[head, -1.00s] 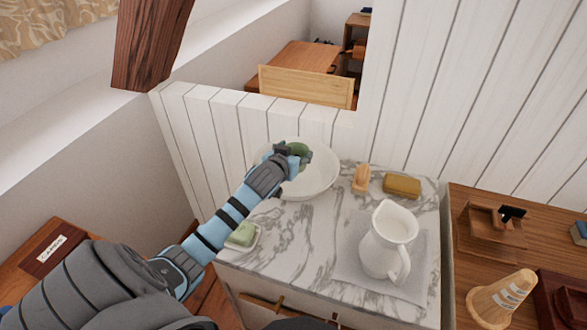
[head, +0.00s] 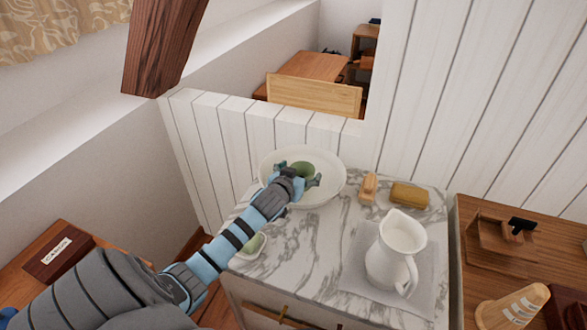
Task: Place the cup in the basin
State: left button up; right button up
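The green cup (head: 303,169) is inside the white basin (head: 333,189), which stands at the back of the marble washstand top. My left gripper (head: 298,173) is over the basin with its fingers spread on either side of the cup. A gap shows between the fingers and the cup, so the gripper looks open. The gripper hides the near side of the cup, and I cannot tell how its underside meets the basin floor. My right gripper is not in view.
A white pitcher (head: 393,255) stands on a grey cloth at the front right of the marble top. A wooden brush (head: 369,188) and a yellow-brown block (head: 409,195) lie right of the basin. A soap dish (head: 250,246) is partly hidden by my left arm.

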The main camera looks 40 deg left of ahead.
pick_arm(q)
jog(key=p+v, duration=0.2)
jog(key=v, duration=0.9)
jog(key=shift+s+r+p, duration=0.1)
jog(key=shift+p, duration=0.2)
